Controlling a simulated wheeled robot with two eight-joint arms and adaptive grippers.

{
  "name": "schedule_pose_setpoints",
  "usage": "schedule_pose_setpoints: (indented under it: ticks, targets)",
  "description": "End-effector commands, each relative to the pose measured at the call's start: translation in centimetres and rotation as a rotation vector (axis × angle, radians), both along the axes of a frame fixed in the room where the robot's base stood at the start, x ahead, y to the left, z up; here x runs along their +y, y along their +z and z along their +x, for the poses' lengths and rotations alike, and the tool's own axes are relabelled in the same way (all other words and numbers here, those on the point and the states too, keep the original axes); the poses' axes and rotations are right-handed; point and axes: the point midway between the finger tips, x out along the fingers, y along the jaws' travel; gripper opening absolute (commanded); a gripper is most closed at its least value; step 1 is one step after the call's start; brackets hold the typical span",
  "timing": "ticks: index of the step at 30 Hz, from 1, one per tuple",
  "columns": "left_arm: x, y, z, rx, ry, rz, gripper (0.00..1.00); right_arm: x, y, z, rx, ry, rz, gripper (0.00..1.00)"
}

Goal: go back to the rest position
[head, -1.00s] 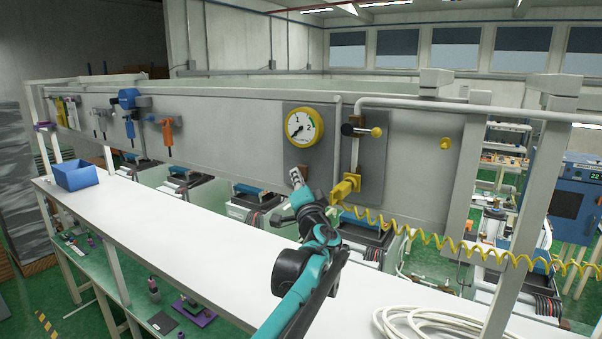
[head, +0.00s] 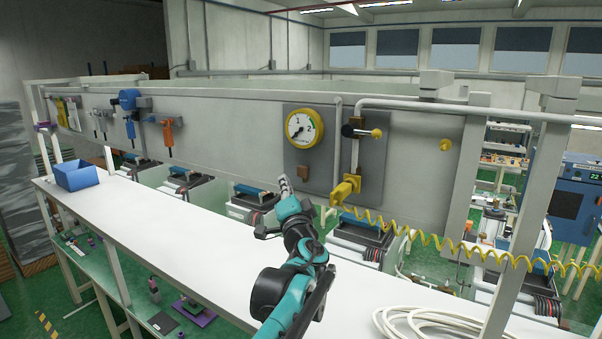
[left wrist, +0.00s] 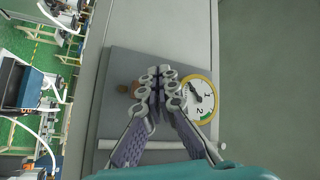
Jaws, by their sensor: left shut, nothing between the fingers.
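My left gripper (head: 284,184) is at the end of the teal and black arm, in front of the grey wall panel and below the yellow-rimmed gauge (head: 304,127). It is shut and holds nothing. In the left wrist view the gripper's fingers (left wrist: 160,84) are together in front of the panel, with the gauge (left wrist: 199,97) to their right. A small brown block (head: 303,172) sits on the panel below the gauge, just right of the fingertips and apart from them in the head view. My right gripper is not in view.
A white shelf (head: 180,226) runs below the panel, with a blue bin (head: 76,175) at its left. A yellow fitting (head: 345,189) with a coiled yellow hose (head: 430,240) is right of the gripper. A white cable coil (head: 430,322) lies at front right. Tools hang at left.

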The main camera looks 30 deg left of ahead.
Motion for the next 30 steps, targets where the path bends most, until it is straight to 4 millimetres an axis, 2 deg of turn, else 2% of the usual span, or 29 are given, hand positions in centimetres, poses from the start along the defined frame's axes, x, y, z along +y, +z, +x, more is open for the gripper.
schedule_pose_setpoints:
  ticks: [16, 19, 20, 23, 26, 27, 29, 30]
  targets:
    - [0.0, -0.1, -0.3, -0.001, 0.000, -0.001, 0.00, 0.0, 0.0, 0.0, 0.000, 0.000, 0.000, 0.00]
    - [0.1, -1.3, -0.8, 0.002, 0.005, -0.019, 0.00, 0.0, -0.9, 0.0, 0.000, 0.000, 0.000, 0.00]
    - [0.1, -2.1, -1.1, 0.003, 0.009, -0.032, 0.00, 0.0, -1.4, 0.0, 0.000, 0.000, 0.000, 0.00]
    - [0.2, -6.6, -2.9, 0.017, 0.029, -0.107, 0.00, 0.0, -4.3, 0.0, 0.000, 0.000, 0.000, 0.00]
    - [0.2, -13.5, -5.5, 0.047, 0.055, -0.227, 0.00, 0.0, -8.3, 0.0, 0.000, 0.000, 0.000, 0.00]
    - [0.1, -16.5, -6.6, 0.063, 0.066, -0.279, 0.00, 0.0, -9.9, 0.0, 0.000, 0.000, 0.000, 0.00]
    - [-0.2, -21.1, -8.3, 0.093, 0.077, -0.357, 0.00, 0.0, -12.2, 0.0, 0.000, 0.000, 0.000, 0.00]
    - [-0.6, -24.2, -9.4, 0.114, 0.083, -0.411, 0.00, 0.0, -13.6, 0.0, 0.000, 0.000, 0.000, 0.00]
